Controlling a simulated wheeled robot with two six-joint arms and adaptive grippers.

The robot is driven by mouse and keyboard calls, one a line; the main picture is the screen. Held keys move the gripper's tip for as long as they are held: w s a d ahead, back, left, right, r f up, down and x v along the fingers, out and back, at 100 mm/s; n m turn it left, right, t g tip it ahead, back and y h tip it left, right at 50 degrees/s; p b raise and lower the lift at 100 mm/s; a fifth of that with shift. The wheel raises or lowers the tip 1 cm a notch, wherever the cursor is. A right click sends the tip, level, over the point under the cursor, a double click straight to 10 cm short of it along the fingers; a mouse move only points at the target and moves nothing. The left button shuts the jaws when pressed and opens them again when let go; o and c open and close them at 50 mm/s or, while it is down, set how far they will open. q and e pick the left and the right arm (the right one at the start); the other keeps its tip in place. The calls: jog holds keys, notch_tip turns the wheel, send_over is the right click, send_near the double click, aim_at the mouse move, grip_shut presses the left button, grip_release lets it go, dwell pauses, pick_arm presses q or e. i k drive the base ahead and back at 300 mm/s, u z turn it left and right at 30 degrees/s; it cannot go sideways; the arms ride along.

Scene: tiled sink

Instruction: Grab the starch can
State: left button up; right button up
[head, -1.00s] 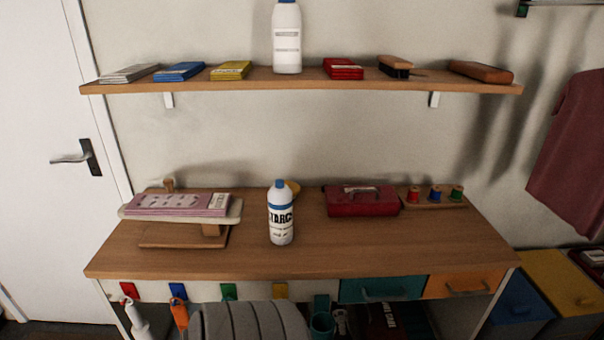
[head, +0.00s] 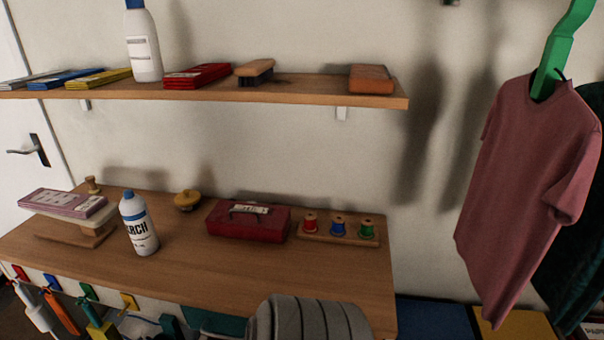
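The starch can (head: 139,228) is a white bottle with a blue cap, a blue band and dark lettering. It stands upright on the wooden table (head: 300,275), left of the red box. No gripper holds it. Neither of my grippers shows in the head view.
A small ironing board with folded pink cloth (head: 66,204) stands left of the can. A shelf (head: 300,92) with another white bottle (head: 143,45) hangs above. Shirts (head: 525,190) hang at right.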

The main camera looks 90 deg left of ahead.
aim_at(135, 213)
jog(key=z, duration=0.05)
jog(key=i, duration=0.35)
jog(key=u, duration=3.1)
